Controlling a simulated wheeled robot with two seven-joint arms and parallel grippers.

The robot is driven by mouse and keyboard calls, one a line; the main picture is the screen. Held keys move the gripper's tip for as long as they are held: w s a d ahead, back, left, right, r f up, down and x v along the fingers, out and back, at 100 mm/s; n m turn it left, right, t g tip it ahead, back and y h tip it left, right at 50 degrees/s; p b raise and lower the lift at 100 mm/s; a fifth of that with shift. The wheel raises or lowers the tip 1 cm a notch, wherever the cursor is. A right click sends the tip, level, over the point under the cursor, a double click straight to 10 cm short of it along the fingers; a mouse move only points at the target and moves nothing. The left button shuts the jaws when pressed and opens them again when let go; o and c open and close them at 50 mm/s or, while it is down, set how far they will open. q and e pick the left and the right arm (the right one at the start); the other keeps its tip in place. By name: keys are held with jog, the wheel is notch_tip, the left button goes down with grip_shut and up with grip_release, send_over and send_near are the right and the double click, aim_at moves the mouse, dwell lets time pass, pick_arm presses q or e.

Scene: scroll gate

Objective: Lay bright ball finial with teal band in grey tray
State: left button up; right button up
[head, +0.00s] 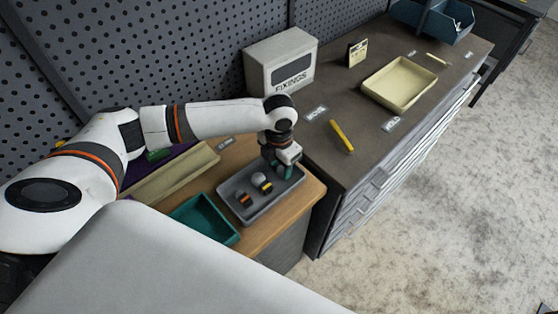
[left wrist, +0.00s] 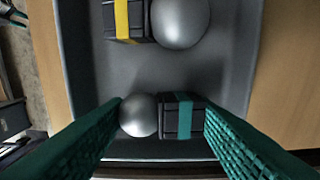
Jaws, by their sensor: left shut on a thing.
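The finial with the teal band (left wrist: 182,117) has a bright silver ball (left wrist: 138,115) at one end and a dark block with a teal stripe at the other. My left gripper (left wrist: 161,113) is shut on it, one green finger against the ball end and the other against the dark end. In the head view the left gripper (head: 281,169) points down over the far right end of the grey tray (head: 245,216), hiding most of the finial. The finial is within the tray's outline; I cannot tell whether it touches the floor. My right gripper is not in view.
A finial with a yellow band (head: 265,187) and a larger ball lies in the tray, beside an orange-banded piece (head: 244,200). A teal tray (head: 203,221) and a long beige tray (head: 170,178) stand to the left. A FIXINGS box (head: 281,63) stands behind.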

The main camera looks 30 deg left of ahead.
pick_arm(q)
jog(key=shift+f, duration=0.55)
dwell(0.4)
jog(key=o, duration=1.2)
notch_tip(320, 180, up, 12)
jog(key=b, duration=0.2)
jog(key=shift+r, duration=0.15)
